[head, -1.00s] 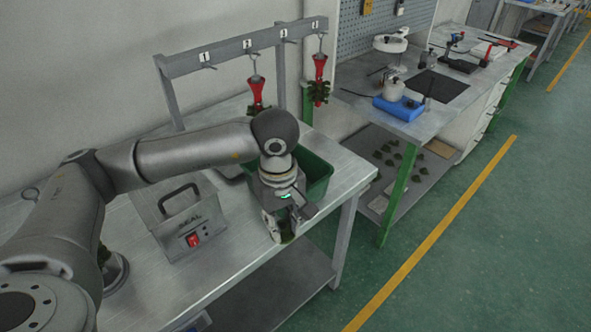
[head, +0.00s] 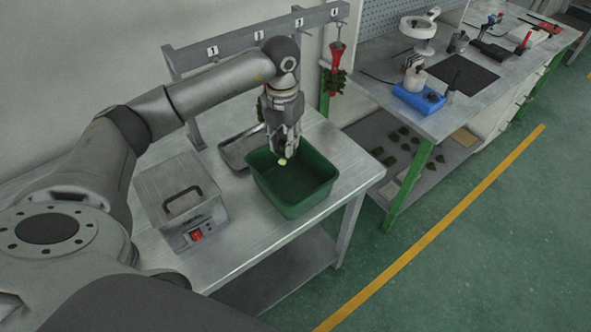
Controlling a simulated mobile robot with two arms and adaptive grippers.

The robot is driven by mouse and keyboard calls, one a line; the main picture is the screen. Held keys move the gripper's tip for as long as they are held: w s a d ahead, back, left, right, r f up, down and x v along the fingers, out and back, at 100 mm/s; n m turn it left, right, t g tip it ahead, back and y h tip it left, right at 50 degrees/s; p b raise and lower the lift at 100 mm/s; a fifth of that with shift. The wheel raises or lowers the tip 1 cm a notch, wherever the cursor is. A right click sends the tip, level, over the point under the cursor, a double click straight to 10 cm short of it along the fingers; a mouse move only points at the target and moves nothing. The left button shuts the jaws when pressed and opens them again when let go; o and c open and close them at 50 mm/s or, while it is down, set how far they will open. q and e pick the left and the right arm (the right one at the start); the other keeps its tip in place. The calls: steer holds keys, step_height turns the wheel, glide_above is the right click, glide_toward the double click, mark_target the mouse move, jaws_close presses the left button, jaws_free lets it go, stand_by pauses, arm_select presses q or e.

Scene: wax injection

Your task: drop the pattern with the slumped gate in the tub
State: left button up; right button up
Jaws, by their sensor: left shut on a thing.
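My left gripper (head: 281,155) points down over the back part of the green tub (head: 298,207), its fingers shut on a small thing. Only a pale yellow-green bit of that thing (head: 282,162) shows below the fingertips. I take it for the pattern, but its gate is hidden by the fingers. The visible floor of the tub looks empty. My right gripper is not in view.
A grey metal tray (head: 236,152) lies behind the tub, and a sealing box (head: 182,200) stands left of it. A red piece with green clusters (head: 335,70) hangs from the numbered rack (head: 230,47). Several dark green pieces lie on the lower shelf (head: 408,172) at right.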

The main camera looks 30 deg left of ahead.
arm_select(q)
steer(key=shift+w+a+n, duration=0.25)
steer(key=shift+w+n, duration=0.05)
steer(key=shift+n, duration=0.3)
steer(key=shift+s+f+b, duration=0.15)
steer(key=shift+f+b, duration=0.4)
steer(key=shift+f, duration=0.25)
steer(key=shift+f+b, duration=1.3)
steer(key=shift+f, duration=0.85)
steer(key=o, duration=0.9)
steer(key=shift+o, duration=0.2)
